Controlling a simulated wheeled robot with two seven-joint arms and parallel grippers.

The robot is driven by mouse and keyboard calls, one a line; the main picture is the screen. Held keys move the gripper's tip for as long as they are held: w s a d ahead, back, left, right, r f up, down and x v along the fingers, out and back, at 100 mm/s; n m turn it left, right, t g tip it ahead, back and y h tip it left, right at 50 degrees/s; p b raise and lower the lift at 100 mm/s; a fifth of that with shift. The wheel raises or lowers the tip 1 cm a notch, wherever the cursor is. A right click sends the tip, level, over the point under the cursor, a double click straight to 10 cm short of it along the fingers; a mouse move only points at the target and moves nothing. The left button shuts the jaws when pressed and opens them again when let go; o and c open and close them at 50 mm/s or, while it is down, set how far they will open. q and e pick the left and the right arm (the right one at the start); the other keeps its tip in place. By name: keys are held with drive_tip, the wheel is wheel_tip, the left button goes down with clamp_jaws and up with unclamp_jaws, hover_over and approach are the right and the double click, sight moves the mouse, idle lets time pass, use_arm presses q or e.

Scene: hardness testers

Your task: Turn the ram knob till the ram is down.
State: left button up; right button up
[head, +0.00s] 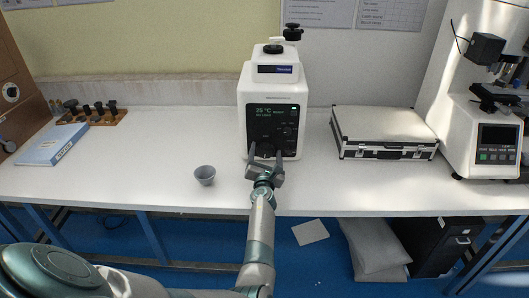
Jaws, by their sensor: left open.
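A white press-like machine (254,88) stands upright at the middle of the bench. Its black front panel (259,122) has a lit green display. A black knob (292,31) sticks up at the top back, and a smaller black cap (273,48) is on the top. I cannot tell which part is the ram knob, and I cannot see the ram's position. My left gripper (266,156) is open, its fingers pointing up at the lower front panel. It hides part of the panel's lower edge. Contact with the panel cannot be told. My right gripper is not in view.
A grey cup (205,175) stands left of my gripper on the white bench (160,160). A silver case (384,128) lies right of the machine, with a white tester (478,130) at far right. A blue-white book (53,145) and a wooden rack (95,117) are at left.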

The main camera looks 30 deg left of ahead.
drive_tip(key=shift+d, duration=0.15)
use_arm(q)
drive_tip(key=shift+c, duration=0.6)
drive_tip(key=c, duration=0.9)
drive_tip(key=shift+c, duration=0.2)
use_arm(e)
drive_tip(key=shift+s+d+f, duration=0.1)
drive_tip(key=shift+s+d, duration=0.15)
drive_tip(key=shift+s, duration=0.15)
